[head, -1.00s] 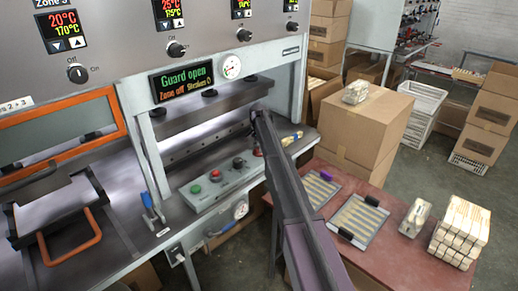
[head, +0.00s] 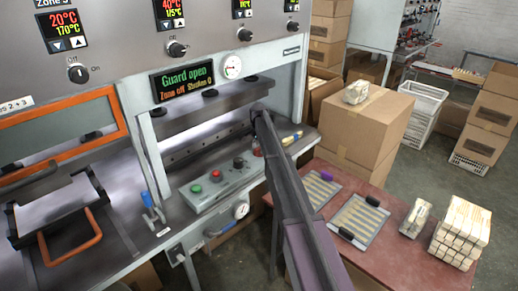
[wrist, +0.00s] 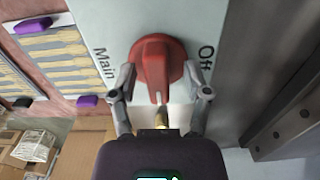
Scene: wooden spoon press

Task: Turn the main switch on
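The main switch (wrist: 157,68) is a red rotary knob on a pale panel in the wrist view. "Main" is printed to its left and "Off" to its right. My gripper (wrist: 162,88) is open, with one finger on each side of the knob's handle. Whether either finger touches the knob I cannot tell. In the head view my arm reaches in front of the press (head: 225,125), and my gripper and the switch cannot be made out there.
A button box (head: 222,185) with green, red and black controls sits on the press bed. A red table (head: 385,252) with trays and bundled sticks (head: 462,232) stands at right, near cardboard boxes (head: 368,125).

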